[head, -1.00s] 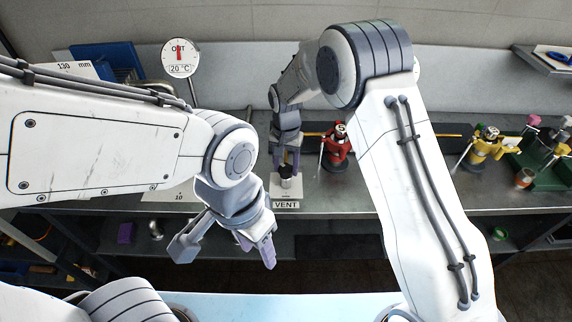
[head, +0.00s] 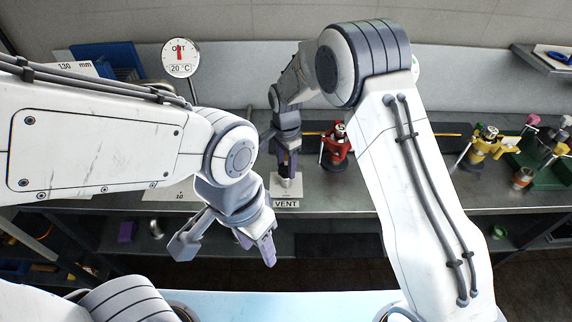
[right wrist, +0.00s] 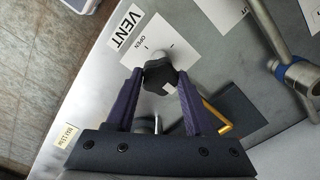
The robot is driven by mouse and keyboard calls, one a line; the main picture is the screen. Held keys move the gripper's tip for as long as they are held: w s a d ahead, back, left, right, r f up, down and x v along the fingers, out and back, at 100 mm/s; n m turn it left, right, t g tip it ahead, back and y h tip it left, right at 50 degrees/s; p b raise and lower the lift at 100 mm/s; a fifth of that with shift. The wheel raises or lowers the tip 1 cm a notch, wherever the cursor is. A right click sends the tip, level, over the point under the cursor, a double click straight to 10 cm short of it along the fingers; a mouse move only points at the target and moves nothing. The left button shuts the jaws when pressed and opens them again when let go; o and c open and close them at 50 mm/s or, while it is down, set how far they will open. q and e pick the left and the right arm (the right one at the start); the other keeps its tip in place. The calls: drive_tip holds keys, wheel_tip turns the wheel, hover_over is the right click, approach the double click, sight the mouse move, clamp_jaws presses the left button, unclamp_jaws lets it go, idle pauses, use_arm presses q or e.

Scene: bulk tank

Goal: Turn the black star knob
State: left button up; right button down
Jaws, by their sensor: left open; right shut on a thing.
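The black star knob (right wrist: 160,77) sits over a white plate (right wrist: 163,46) marked OPEN, beside the VENT label (right wrist: 127,27). My right gripper (right wrist: 161,80) is shut on the knob, one purple finger on each side. In the head view my right gripper (head: 286,168) reaches down to the knob above the VENT label (head: 286,203), and its fingers mostly hide the knob. My left gripper (head: 227,249) is open and empty, in front of the bench edge and away from the knob.
A red clamp-like fixture (head: 337,150) stands just right of my right gripper. A yellow one (head: 486,147) is farther right. A round dial (head: 180,58) stands at the back left. The bench (head: 345,202) is bare around the VENT label.

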sight(286, 167)
drive_tip(key=shift+w+r, duration=0.1)
idle(0.3)
drive_tip(key=shift+c, duration=1.4)
unclamp_jaws()
wheel_tip(286, 167, up, 10)
drive_tip(key=b, duration=0.1)
drive_tip(key=shift+r+b, duration=0.2)
drive_tip(key=shift+b, duration=0.2)
